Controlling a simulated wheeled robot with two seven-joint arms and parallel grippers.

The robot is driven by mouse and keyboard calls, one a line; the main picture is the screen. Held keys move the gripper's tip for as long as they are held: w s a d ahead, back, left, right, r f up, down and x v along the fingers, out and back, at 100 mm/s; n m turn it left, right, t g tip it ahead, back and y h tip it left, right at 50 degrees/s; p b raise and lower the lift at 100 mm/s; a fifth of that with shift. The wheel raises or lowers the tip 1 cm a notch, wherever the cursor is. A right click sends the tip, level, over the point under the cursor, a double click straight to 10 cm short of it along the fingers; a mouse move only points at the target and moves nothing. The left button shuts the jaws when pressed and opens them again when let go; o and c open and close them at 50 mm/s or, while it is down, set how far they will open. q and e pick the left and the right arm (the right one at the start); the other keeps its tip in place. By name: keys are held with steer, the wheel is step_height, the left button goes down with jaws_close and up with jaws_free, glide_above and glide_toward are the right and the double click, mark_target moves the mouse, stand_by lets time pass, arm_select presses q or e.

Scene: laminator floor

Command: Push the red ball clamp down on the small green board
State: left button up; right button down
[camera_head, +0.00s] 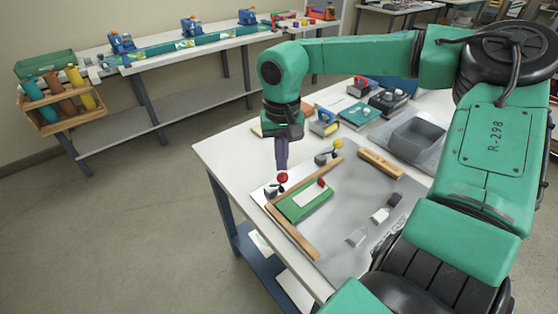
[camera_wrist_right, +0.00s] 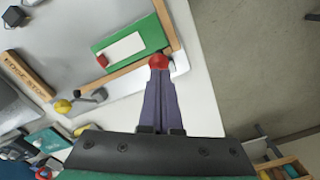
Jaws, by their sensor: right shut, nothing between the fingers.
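The red ball (camera_head: 283,178) of the clamp sits at the left corner of the grey work plate, beside the small green board (camera_head: 293,211). The board carries a white panel and a small red block. My right gripper (camera_head: 282,168) points down with its purple fingers shut and empty, the tips right at the ball. In the right wrist view the tips (camera_wrist_right: 159,74) overlap the red ball (camera_wrist_right: 159,61); whether they touch it I cannot tell. The green board (camera_wrist_right: 151,33) lies just beyond. The clamp's arm is mostly hidden. My left gripper is not in view.
Wooden strips (camera_head: 292,232) border the board. A yellow ball clamp (camera_head: 338,144) stands behind it, near a wooden edge stop (camera_head: 381,163). A grey tray (camera_head: 416,138) and tools fill the back. The table's left edge is close.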

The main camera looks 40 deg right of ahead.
mark_target(285, 175)
steer(key=shift+f+b, duration=0.5)
steer(key=shift+f, duration=0.1)
steer(key=shift+s+f+b, duration=0.3)
steer(key=shift+f+b, duration=0.1)
steer(key=shift+f, duration=0.25)
steer(key=shift+s+f+b, duration=0.3)
steer(key=shift+f+b, duration=0.1)
steer(key=shift+f, duration=0.2)
steer(key=shift+s+r, duration=0.15)
steer(key=shift+s, duration=0.05)
steer(key=shift+r, duration=0.3)
step_height(285, 175, up, 2)
steer(key=shift+w+r+p, duration=0.1)
steer(key=shift+r+p, duration=0.15)
steer(key=shift+p, duration=1)
step_height(285, 175, up, 5)
steer(key=p, duration=0.3)
steer(key=shift+p, duration=0.35)
steer(key=shift+f, duration=0.1)
